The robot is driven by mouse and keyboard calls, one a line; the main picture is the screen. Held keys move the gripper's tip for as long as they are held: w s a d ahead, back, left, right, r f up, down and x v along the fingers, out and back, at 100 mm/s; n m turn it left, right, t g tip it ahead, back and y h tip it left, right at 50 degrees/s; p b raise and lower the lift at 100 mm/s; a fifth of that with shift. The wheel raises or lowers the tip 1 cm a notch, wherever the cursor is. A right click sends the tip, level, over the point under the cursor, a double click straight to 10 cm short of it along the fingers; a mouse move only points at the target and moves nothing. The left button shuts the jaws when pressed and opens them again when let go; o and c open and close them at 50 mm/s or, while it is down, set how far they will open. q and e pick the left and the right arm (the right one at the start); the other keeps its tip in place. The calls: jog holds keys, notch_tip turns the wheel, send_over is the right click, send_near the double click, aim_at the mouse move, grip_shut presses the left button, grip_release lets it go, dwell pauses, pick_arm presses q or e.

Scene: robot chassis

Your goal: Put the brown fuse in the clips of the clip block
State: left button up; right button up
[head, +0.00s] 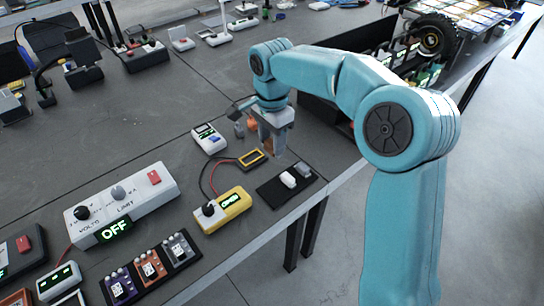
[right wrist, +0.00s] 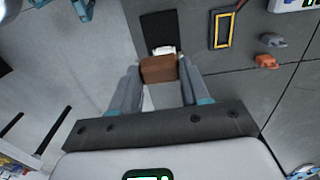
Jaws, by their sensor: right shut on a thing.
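My right gripper (head: 276,150) is above the dark table, with its fingers pointing down. In the right wrist view the gripper (right wrist: 160,76) is shut on the brown fuse (right wrist: 158,69), which lies crosswise between the fingertips. I cannot make out the fuse in the head view. The clip block (head: 268,191) is a black base near the table's front edge, with a white part and a grey part on it. In the right wrist view its black base (right wrist: 160,27) and white part show just beyond the fuse. A gap between fuse and block cannot be judged. My left gripper is not in view.
A yellow-framed piece (head: 252,158) is wired to a yellow meter (head: 222,210). A white meter (head: 208,139) stands behind it. Small orange (right wrist: 266,61) and grey (right wrist: 272,40) pieces lie near the gripper. A white power supply (head: 120,203) is at left.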

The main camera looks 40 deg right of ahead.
jog(key=shift+r, duration=0.9)
